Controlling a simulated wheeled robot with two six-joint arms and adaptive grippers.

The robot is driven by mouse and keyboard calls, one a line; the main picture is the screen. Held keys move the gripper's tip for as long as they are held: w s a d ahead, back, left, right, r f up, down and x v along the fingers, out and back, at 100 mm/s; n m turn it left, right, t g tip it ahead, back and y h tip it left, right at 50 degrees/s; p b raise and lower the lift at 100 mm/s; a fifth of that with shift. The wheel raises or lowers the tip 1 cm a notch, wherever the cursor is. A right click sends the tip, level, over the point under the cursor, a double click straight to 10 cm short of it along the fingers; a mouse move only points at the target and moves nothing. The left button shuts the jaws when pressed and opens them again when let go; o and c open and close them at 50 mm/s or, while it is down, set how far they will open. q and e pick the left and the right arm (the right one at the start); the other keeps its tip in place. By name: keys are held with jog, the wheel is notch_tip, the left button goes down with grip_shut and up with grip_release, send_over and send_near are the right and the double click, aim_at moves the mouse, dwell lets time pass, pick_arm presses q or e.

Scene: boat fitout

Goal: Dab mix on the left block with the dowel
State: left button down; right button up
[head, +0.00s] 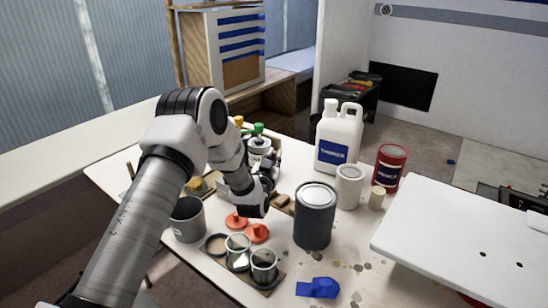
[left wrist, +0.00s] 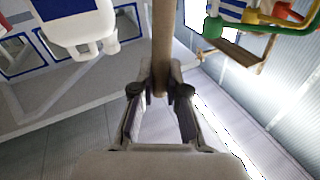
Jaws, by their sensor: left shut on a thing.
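My left gripper (head: 264,186) is over the middle of the table, beside the dark grey can, its fingers mostly hidden by my wrist in the head view. In the left wrist view my left gripper (left wrist: 160,92) is shut on a brown wooden dowel (left wrist: 163,38), which runs away from the fingers. A brown wooden block (head: 282,201) lies just right of my wrist, partly hidden. A yellowish block (head: 196,185) lies left of my wrist; I cannot tell which is the left block. Small cups (head: 237,246) and (head: 264,262) stand at the front; I cannot tell which holds the mix.
A dark grey can (head: 315,218) stands close right of my wrist. Behind it are a white thinner jug (head: 338,132), a white tub (head: 349,187) and a red tin (head: 389,168). A grey pot (head: 187,219) and orange lids (head: 236,221) stand left. A blue cloth (head: 317,288) lies in front.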

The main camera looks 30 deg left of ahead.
pick_arm(q)
notch_tip(320, 180, up, 6)
jog(key=p, duration=0.3)
jog(key=shift+r+p, duration=0.25)
jog(key=shift+p, duration=0.1)
jog(key=shift+f, duration=0.1)
